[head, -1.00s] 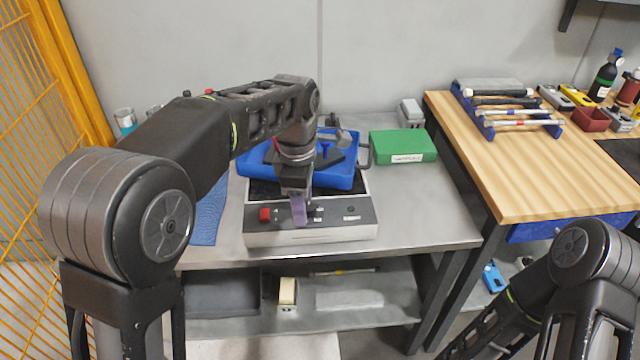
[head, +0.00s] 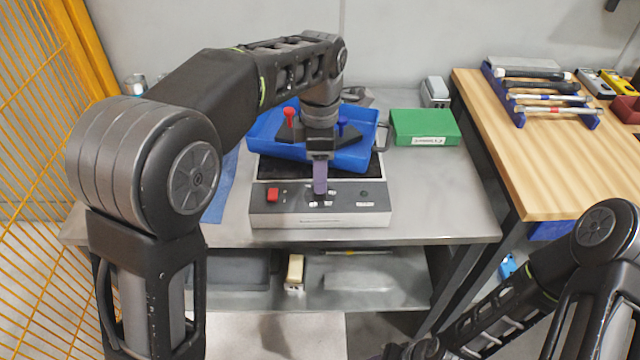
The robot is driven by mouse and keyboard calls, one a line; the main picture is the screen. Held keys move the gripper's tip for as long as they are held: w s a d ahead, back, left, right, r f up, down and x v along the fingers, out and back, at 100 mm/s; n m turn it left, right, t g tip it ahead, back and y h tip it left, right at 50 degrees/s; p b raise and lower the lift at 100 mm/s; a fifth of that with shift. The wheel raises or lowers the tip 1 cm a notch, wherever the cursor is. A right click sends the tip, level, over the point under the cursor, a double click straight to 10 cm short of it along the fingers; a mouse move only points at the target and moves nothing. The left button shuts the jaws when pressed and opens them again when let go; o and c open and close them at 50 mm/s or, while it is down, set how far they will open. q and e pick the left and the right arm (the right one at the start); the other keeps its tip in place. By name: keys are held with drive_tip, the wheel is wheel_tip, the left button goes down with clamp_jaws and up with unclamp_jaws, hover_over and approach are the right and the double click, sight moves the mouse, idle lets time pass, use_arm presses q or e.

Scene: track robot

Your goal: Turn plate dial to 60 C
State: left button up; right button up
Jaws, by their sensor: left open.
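The hot plate (head: 322,219) stands on the metal bench, its control panel facing me. The panel has a red switch (head: 272,194) at left, small markings in the middle and a small green mark at right. My left gripper (head: 320,192) points down over the middle of the panel, open, its purplish fingers at the marked area. The dial is hidden behind the fingers, and I cannot tell whether they touch it. A blue tray (head: 362,157) lies on the plate behind the gripper, with a red-handled and a blue-handled item in it. My right gripper is not in view.
A green box (head: 424,127) sits right of the tray on the metal bench (head: 440,215). A blue cloth lies left of the plate. A wooden bench (head: 540,150) with a tool rack stands at right. The metal bench is clear right of the plate.

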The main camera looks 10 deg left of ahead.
use_arm(q)
drive_tip(key=shift+f, duration=2.35)
drive_tip(key=shift+c, duration=0.2)
clamp_jaws()
